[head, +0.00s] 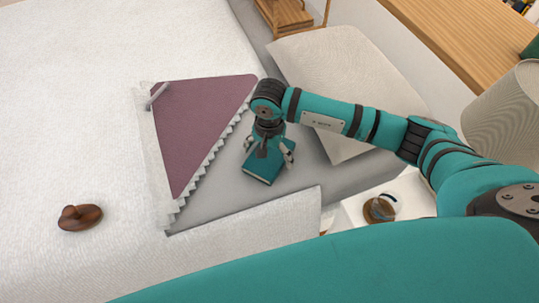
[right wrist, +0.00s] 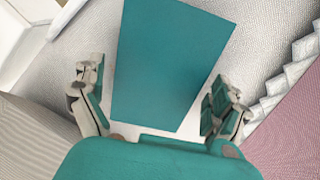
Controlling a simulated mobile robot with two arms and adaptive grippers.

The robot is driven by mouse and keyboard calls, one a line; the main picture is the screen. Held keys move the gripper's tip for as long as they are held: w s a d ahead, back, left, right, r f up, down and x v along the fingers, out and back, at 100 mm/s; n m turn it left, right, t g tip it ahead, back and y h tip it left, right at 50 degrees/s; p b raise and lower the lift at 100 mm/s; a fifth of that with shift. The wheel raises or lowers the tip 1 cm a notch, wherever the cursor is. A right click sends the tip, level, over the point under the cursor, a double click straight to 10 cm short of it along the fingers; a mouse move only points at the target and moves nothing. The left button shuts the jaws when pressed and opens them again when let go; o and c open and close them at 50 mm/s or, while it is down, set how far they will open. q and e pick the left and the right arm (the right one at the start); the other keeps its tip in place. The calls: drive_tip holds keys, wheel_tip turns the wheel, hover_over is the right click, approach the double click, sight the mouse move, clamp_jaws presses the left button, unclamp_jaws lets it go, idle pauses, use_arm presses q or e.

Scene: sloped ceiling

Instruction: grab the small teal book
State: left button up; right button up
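The small teal book (head: 262,168) lies flat on the grey bedding, beside the zigzag edge of a purple cloth. My right gripper (head: 268,148) is directly above the book, pointing down, with its fingers spread on either side. In the right wrist view, the book (right wrist: 170,60) fills the space between the open fingers of my right gripper (right wrist: 155,100). A gap shows between the left finger and the book; the right finger is close to or overlaps the book's edge. I cannot tell whether they touch. My left gripper is not in view.
The purple cloth (head: 195,120) with pale edges lies left of the book. A pillow (head: 345,80) is to the right. A brown wooden object (head: 80,217) rests on the white bedding (head: 70,110). A white stand holds a round glass-and-brown item (head: 381,208), near a lampshade (head: 508,115).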

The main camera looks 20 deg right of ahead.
drive_tip(key=c, duration=1.1)
drive_tip(key=shift+c, duration=0.2)
